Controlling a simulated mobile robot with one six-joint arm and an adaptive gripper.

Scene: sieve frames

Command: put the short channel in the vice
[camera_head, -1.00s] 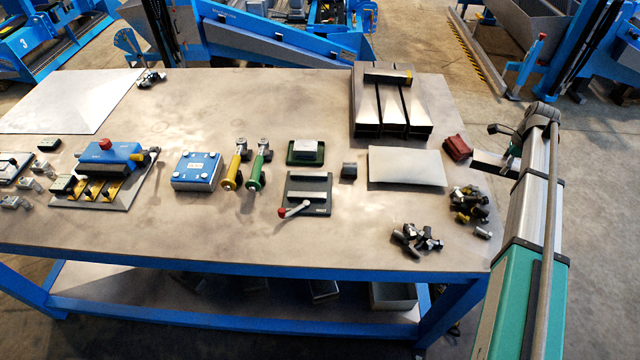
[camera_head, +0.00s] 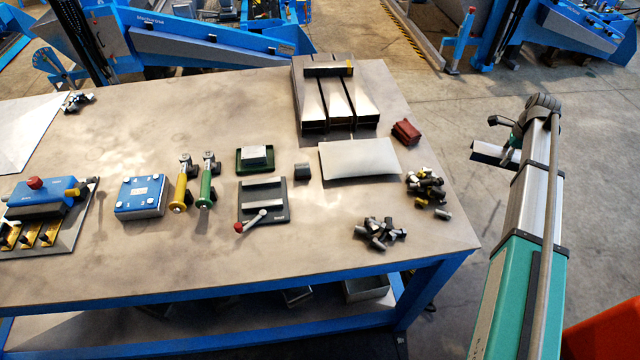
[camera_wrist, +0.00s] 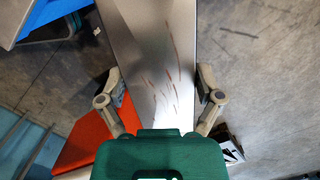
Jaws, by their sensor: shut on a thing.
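My gripper (camera_head: 508,143) is shut on a grey metal channel (camera_head: 487,153), held out past the right edge of the table. In the wrist view the channel (camera_wrist: 152,50) has reddish scratch marks and runs between the two fingers of my gripper (camera_wrist: 162,88). Its far end runs out of that view, so I cannot tell its full length. The vice (camera_head: 281,216) appears to be the dark plate with two pale jaw bars and a red-knobbed lever, on the front middle of the table. Nothing shows between its bars.
On the table (camera_head: 130,250), long channels (camera_head: 312,105) lie side by side with a short piece (camera_head: 328,70) across them. A pale plate (camera_head: 360,158), a red block (camera_head: 406,131) and loose dark fittings (camera_head: 380,233) lie right of the vice. Floor right of the table is open.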

